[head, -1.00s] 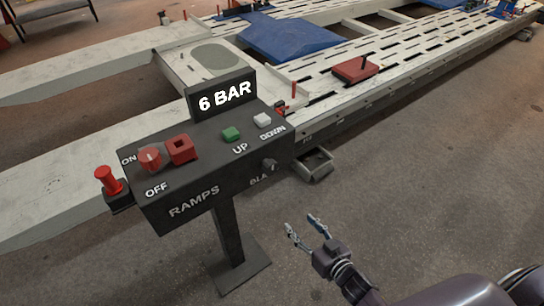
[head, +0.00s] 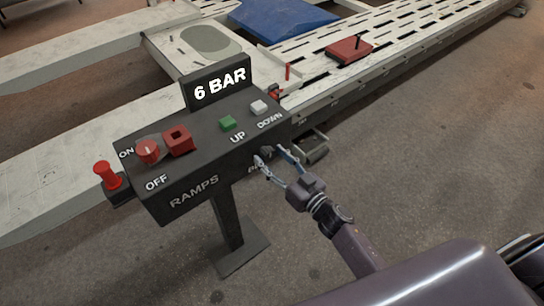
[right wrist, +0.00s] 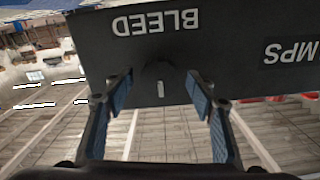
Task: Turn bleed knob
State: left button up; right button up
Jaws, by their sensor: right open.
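The bleed knob (head: 266,152) is a small dark knob on the front face of the black control box (head: 180,204), at its lower right. In the right wrist view the knob (right wrist: 160,82) is dark with a pale mark, near the word BLEED, which appears upside down. My right gripper (head: 272,157) is open, its two fingers pointing at the knob. In the right wrist view its blue-padded fingertips (right wrist: 160,82) stand on either side of the knob, with gaps visible on both sides. How deep the fingers reach is hard to tell. My left gripper is not in view.
The box's top carries a red ON/OFF switch (head: 147,151), a red square guard (head: 177,139), a green UP button (head: 228,123) and a white DOWN button (head: 258,107). A red mushroom button (head: 107,174) is at the left. The floor at right is clear.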

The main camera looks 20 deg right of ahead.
jog(key=c, duration=1.2)
jog(key=shift+o, duration=0.2)
